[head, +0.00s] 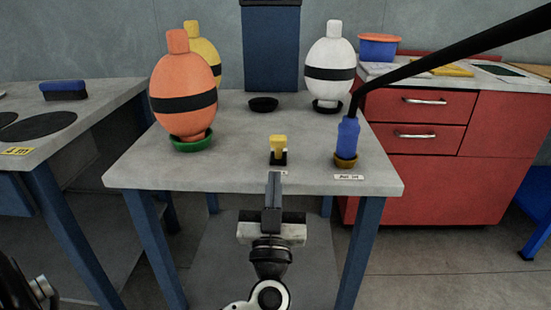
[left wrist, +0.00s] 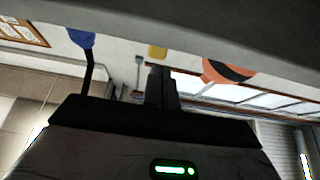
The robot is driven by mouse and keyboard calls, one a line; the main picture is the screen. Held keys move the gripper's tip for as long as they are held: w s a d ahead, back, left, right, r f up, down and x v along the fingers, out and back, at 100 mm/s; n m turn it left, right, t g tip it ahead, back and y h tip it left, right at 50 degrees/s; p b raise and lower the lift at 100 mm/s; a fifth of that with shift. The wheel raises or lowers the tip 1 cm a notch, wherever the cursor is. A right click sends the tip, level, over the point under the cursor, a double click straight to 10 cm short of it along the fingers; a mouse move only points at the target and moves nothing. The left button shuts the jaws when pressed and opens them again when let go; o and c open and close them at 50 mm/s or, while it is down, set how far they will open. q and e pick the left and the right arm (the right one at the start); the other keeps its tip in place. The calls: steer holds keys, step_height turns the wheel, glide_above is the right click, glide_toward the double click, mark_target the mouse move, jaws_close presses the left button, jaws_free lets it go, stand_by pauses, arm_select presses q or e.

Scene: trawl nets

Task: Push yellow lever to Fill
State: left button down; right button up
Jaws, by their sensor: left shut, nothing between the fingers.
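The yellow lever (head: 278,145) stands upright on a small black base near the front middle of the grey table (head: 235,172). Its yellow tip also shows at the top of the left wrist view (left wrist: 157,51). My left gripper (head: 273,178) is shut and empty. Its fingertips are at the table's front edge, just on the near side of the lever, and appear apart from it. A small label by the lever is mostly hidden behind the fingers. The shut fingers also show in the left wrist view (left wrist: 160,85). My right gripper is not in view.
An orange float (head: 183,97) in a green ring, a yellow float (head: 204,48) and a white float (head: 330,62) stand on the table. A blue nozzle (head: 348,138) with a black hose stands right of the lever. A black dish (head: 264,104) lies behind it.

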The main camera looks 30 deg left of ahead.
mark_target(276, 145)
arm_select(q)
steer(key=x, duration=0.4)
steer(key=shift+w+a+r, duration=0.1)
steer(key=shift+w+a, duration=0.05)
steer(key=shift+w, duration=0.1)
steer(key=shift+w+a+r, duration=0.3)
steer(key=shift+w+r, duration=0.05)
steer(key=shift+w, duration=0.15)
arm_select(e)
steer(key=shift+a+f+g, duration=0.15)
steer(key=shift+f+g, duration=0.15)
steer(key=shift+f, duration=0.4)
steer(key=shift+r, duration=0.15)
